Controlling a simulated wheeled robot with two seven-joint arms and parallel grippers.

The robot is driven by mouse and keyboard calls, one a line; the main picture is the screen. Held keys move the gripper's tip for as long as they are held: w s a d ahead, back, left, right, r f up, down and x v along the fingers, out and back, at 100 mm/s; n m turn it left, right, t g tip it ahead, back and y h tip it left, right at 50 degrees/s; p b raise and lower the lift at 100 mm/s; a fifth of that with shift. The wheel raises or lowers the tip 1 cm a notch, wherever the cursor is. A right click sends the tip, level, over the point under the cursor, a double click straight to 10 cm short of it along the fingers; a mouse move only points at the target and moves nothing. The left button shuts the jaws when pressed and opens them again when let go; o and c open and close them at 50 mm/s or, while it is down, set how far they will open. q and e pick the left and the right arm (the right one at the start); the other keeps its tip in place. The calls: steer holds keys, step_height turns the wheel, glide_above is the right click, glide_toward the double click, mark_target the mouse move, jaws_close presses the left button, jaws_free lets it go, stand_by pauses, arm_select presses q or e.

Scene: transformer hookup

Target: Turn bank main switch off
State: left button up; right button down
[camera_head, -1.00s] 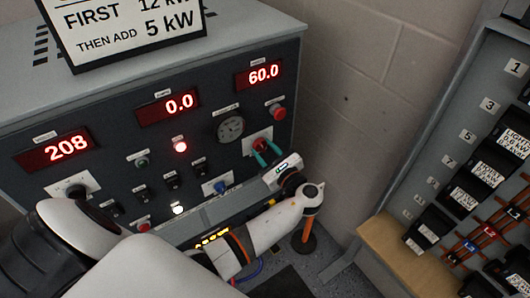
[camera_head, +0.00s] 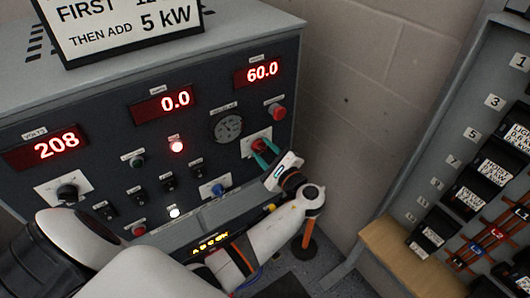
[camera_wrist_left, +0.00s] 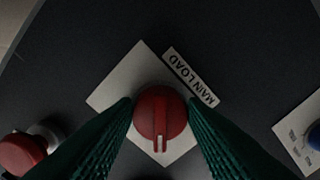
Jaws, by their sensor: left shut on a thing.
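The main switch is a red rotary knob (camera_wrist_left: 160,112) on a pale square plate beside a "MAIN LOAD" label (camera_wrist_left: 190,77). In the wrist view its white mark points toward the bottom of the picture. In the wrist view the fingertips (camera_wrist_left: 160,116) touch the knob's two sides. My right gripper is not in view.
The panel displays (camera_head: 163,104) read 208, 0.0 and 60.0. A breaker cabinet (camera_head: 455,130) stands at the right, past a block wall (camera_head: 350,80).

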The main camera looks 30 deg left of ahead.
arm_select(q)
steer(key=o, duration=0.9)
steer(key=shift+o, duration=0.2)
steer(key=b+v, duration=0.2)
steer(key=v, duration=1)
steer(key=shift+f, duration=0.1)
